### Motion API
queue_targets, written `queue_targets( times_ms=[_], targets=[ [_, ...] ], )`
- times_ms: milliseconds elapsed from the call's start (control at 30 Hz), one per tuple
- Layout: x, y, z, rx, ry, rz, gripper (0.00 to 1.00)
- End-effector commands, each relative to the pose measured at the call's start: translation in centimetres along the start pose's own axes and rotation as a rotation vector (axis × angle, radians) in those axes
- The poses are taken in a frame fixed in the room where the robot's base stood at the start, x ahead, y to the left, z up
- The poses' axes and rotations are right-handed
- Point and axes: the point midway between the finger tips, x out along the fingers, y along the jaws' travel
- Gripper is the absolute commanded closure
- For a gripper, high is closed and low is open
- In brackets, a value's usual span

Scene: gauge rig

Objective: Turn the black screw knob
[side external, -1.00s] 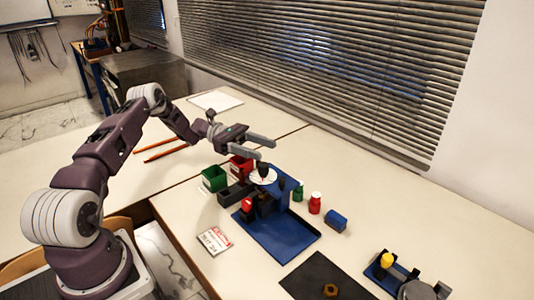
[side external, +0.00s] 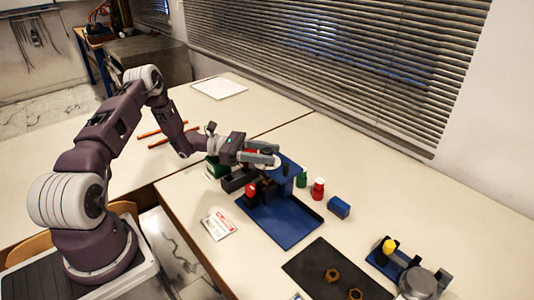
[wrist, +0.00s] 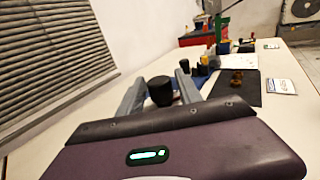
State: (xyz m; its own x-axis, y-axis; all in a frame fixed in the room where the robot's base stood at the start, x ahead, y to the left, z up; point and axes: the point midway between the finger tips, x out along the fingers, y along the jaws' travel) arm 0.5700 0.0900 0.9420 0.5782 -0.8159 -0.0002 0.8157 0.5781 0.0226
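The black screw knob (wrist: 160,92) stands between my two fingers in the wrist view. My gripper (wrist: 158,80) is open, with its grey fingers apart on either side of the knob; whether either one touches it is hard to tell. In the side view my gripper (side external: 264,155) is low, level with the top of the blue gauge rig (side external: 283,225). A white disc (side external: 272,166) shows just below the fingers, and the knob there is mostly hidden by them.
A red knob (side external: 251,188) stands at the rig's left. A black mat (side external: 310,268) with brass nuts and a yellow-knobbed fixture (side external: 388,250) lie nearer.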

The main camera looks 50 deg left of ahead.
Motion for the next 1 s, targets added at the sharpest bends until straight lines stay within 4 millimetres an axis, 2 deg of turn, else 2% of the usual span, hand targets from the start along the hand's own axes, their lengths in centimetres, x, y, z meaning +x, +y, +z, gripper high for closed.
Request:
queue_targets(
  times_ms=[33, 200, 567, 1000],
  targets=[
    [-0.01, 0.00, 0.00, 0.000, 0.000, 0.000, 0.70],
    [-0.02, 0.01, 0.00, 0.000, 0.000, 0.000, 1.00],
    [-0.06, 0.09, -0.05, 0.004, -0.001, -0.066, 1.00],
    [-0.04, 0.05, -0.14, 0.003, -0.005, -0.365, 1.00]
  ],
)
